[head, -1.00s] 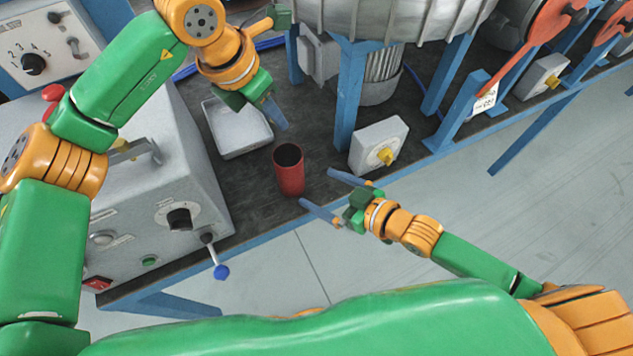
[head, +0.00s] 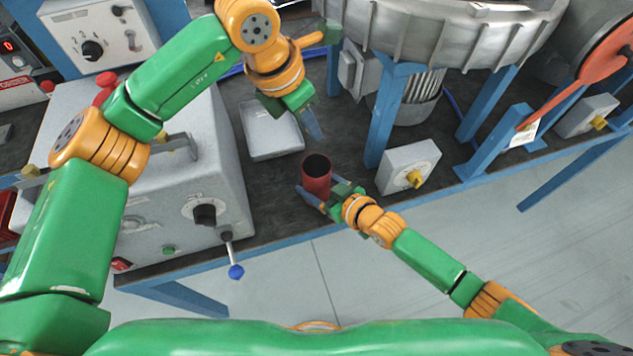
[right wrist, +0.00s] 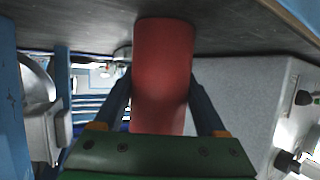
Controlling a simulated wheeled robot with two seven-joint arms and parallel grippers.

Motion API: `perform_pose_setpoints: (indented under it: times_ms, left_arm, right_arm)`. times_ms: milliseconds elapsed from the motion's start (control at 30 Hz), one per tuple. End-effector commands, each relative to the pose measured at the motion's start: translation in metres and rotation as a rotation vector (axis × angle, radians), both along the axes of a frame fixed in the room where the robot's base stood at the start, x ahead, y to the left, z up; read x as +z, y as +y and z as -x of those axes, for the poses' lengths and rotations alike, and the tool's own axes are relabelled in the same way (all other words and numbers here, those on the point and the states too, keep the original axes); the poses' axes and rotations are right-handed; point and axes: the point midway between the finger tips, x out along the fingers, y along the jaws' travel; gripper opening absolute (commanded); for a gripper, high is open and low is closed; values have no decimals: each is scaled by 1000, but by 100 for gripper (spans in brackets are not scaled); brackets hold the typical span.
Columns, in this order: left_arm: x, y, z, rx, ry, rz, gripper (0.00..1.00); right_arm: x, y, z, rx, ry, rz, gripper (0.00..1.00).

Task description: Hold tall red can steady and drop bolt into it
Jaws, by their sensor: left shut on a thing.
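The tall red can (head: 317,180) stands upright on the dark bench top, its open mouth up. It also fills the middle of the right wrist view (right wrist: 163,75). My right gripper (head: 322,193) is low at the can, with one finger on each side. The fingers look spread, and I cannot tell whether they touch the can's wall. My left gripper (head: 312,126) is shut, above the bench just behind the can's mouth and pointing down. The bolt cannot be made out; the left fingers hide what they hold.
A grey tray (head: 272,138) lies left of and behind the can and looks empty. A grey box with a yellow knob (head: 409,166) stands to the right. A large grey control box (head: 175,175) stands left. Blue legs (head: 386,120) of the blower rise behind; the bench's front edge is close.

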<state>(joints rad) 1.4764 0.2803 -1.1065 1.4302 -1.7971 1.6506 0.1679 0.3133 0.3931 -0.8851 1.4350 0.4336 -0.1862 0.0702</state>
Motion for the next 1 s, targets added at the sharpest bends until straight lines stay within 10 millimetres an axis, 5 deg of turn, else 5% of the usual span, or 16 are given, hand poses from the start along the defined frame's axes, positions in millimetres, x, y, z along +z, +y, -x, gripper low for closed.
perform_pose_setpoints:
  times_ms: [33, 133, 1000]
  left_arm:
    - [0, 0, 0, 0, 0, 0, 0]
    - [0, 0, 0, 0, 0, 0, 0]
    - [-61, -7, -6, 0, 1, -1, 0]
  right_arm:
    - [0, 0, 0, 0, 0, 0, 41]
    - [0, 0, 0, 0, 0, 0, 17]
    - [0, 0, 0, 0, 1, 1, 17]
